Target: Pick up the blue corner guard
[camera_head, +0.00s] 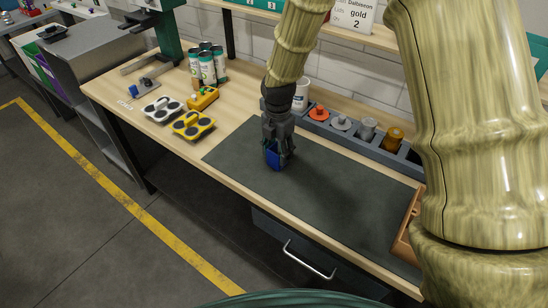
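The blue corner guard (271,159) is at the left part of the dark mat (310,193) on the workbench. My gripper (275,154) points down over it, with its dark fingers around the blue piece. Part of the guard is hidden by the fingers. I cannot tell whether the fingers press on it, or whether it rests on the mat or hangs just above.
A grey rack (345,133) with several parts stands behind the mat. Yellow (192,124) and white (161,108) trays and several cans (207,67) are to the left. A wooden tray (405,236) is at the right. The mat's middle is clear.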

